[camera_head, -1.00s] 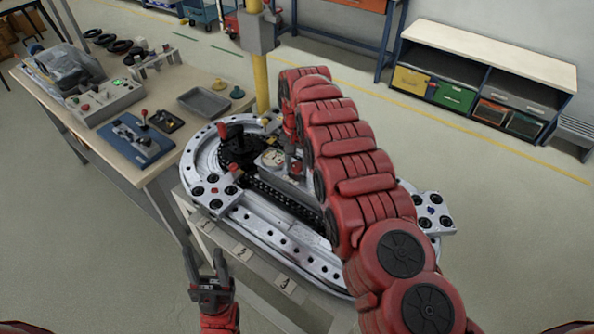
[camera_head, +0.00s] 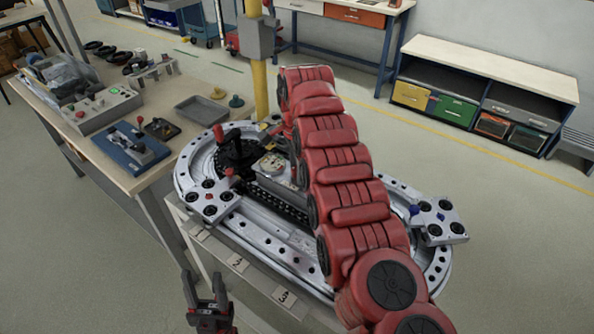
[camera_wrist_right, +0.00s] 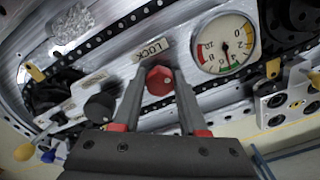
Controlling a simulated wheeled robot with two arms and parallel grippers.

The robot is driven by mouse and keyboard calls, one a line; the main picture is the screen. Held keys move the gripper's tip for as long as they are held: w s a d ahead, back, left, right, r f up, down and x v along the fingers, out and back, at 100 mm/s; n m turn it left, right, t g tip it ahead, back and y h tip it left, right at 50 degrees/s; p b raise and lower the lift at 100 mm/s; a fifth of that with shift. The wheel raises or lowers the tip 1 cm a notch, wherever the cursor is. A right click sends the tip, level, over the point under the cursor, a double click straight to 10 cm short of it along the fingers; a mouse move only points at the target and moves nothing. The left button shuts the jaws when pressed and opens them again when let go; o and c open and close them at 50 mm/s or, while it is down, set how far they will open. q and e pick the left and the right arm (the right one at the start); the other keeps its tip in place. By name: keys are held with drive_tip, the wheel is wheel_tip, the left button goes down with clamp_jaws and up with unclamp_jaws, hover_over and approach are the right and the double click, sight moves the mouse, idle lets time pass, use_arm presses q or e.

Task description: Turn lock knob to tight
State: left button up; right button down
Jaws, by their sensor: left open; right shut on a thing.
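The red lock knob (camera_wrist_right: 159,80) sits below a plate marked LOCK (camera_wrist_right: 148,50) on the ring track's silver panel in the right wrist view. My right gripper (camera_wrist_right: 158,84) has its two fingers on either side of the knob, shut on it. In the head view my red right arm reaches over the ring track (camera_head: 290,243) and hides that gripper and the knob. My left gripper (camera_head: 204,288) is open and empty, low in front of the track's stand. A round dial gauge (camera_wrist_right: 225,45) with coloured bands is right of the knob in the wrist view.
A black knob (camera_wrist_right: 100,106) is left of the lock knob. A black chain (camera_wrist_right: 105,40) runs along the panel. A workbench (camera_head: 150,178) with tools stands left, and a yellow post (camera_head: 258,92) rises behind the track. The floor in front is clear.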

drive_tip(key=shift+m, duration=1)
drive_tip(key=shift+c, duration=2.2)
unclamp_jaws()
wheel_tip(320, 180, up, 5)
drive_tip(key=shift+d+r+p, duration=0.1)
drive_tip(key=shift+r+p, duration=0.05)
drive_tip(key=shift+p, duration=1.05)
wheel_tip(320, 180, up, 12)
drive_tip(key=p, duration=1.2)
